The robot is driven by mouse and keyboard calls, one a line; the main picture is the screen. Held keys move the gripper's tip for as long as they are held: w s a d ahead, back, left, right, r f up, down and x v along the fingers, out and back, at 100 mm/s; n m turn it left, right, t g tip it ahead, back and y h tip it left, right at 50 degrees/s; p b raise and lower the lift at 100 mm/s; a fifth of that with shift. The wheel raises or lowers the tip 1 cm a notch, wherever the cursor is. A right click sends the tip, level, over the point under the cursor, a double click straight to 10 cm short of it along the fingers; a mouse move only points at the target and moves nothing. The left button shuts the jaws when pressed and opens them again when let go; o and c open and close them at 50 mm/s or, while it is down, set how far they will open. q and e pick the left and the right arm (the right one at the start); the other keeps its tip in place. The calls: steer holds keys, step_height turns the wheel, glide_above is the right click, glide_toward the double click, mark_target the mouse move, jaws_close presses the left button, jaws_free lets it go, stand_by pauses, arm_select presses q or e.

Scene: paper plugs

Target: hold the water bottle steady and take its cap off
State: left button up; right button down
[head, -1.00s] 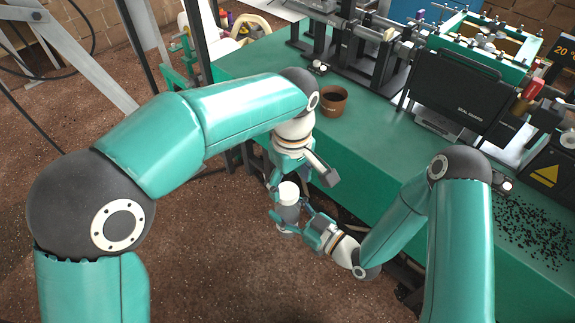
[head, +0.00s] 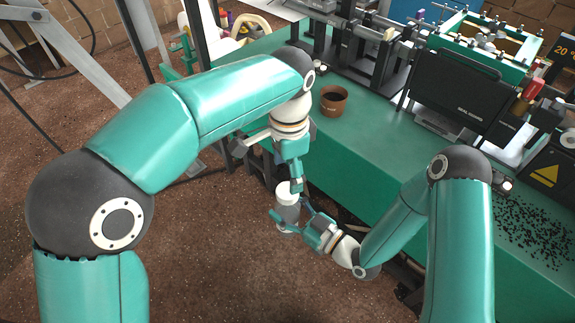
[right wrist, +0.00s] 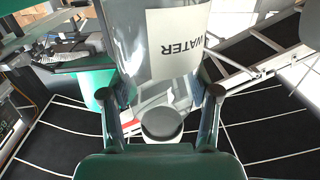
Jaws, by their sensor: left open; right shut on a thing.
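The water bottle (head: 287,216) is a grey bottle with a white cap (head: 284,188), held upright above the floor in front of the bench. My right gripper (head: 290,212) is shut around its body. In the right wrist view the bottle (right wrist: 176,70), with its white WATER label, is between both fingers of the right gripper (right wrist: 160,95). My left gripper (head: 289,179) is open and points down at the cap from above. One of its fingers shows at the cap's right side; the other is hard to make out, and I cannot tell whether either touches the cap.
The green bench (head: 375,150) lies to the right of the bottle, its edge close to both grippers. A brown cup (head: 333,101) stands on it near the left arm's wrist. A black press (head: 455,92) and scattered black pellets (head: 535,232) are farther right. The floor to the left is open.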

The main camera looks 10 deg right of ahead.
mark_target(288, 190)
arm_select(q)
steer(key=shift+w, duration=0.2)
step_height(288, 190, down, 8)
steer(key=shift+r, duration=0.15)
steer(key=c, duration=1.3)
steer(key=shift+o, duration=0.2)
steer(key=shift+n, duration=0.8)
steer(key=shift+r, duration=0.25)
